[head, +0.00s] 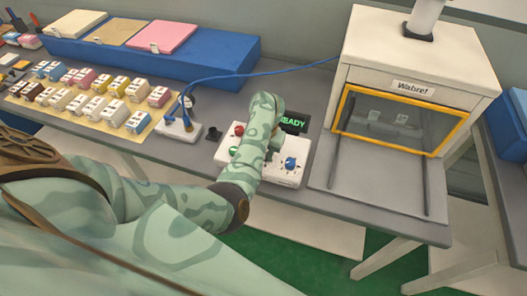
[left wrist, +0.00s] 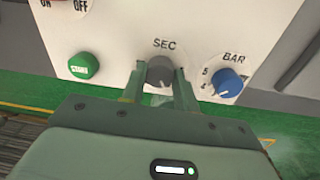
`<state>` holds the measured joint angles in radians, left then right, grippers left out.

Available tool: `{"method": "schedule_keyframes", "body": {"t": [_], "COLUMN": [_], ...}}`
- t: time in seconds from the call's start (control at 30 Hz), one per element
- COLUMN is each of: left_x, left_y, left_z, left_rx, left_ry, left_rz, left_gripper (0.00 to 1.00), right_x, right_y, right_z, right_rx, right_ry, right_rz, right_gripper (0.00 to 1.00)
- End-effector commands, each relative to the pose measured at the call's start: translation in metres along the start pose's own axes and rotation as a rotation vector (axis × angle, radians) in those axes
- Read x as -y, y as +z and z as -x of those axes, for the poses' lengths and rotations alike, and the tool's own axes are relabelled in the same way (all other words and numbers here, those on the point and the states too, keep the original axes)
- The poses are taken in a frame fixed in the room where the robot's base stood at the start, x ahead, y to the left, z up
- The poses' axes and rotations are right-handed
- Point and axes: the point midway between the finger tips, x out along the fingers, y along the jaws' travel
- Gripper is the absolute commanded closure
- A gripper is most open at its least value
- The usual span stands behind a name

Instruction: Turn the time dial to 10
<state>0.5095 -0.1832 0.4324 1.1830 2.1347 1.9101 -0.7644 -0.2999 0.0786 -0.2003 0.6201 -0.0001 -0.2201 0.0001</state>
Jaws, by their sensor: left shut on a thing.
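The time dial (left wrist: 160,72) is a grey knob under the label SEC on a white control box (left wrist: 205,25). In the left wrist view my left gripper (left wrist: 160,85) has one finger on each side of this dial and is shut on it. The numbers around the dial are hidden by the fingers, so I cannot read its setting. In the head view the control box (head: 287,178) sits on the bench, with my left arm over its middle. My left gripper (head: 270,150) is partly hidden there by the arm. My right gripper is not in view.
A blue BAR dial (left wrist: 228,83) is close right of my fingers, and a green START button (left wrist: 83,66) is left. A white machine (head: 420,60) with a yellow-framed door stands right. Several small blocks (head: 95,105) lie left.

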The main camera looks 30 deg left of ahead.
Motion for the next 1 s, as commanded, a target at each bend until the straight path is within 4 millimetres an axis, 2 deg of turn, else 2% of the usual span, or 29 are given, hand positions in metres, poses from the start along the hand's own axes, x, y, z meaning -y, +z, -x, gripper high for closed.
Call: {"method": "schedule_keyframes", "body": {"t": [0.2,0.23,0.3,0.57,0.67,0.77,1.0], "left_x": [0.000,0.000,0.000,0.000,0.000,0.000,0.000], "left_y": [0.001,0.001,0.001,0.001,0.001,0.001,0.001], "left_z": [0.001,0.001,0.001,0.001,0.007,0.024,0.089], "left_rx": [0.004,0.004,0.004,0.002,0.003,0.004,0.006], "left_ry": [0.002,0.002,0.001,0.001,0.000,0.000,0.000], "left_rz": [0.000,0.000,0.001,0.001,0.002,0.002,0.002], "left_gripper": [0.93,0.65,0.48,0.48,0.48,0.48,0.48], "right_x": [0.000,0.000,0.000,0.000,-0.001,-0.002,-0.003], "right_y": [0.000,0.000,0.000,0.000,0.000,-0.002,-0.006], "right_z": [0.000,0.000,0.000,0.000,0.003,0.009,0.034], "right_rx": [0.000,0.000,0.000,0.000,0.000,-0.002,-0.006], "right_ry": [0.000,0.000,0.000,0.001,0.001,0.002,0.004], "right_rz": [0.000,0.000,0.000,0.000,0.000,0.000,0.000], "right_gripper": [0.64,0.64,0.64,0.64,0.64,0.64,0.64]}}
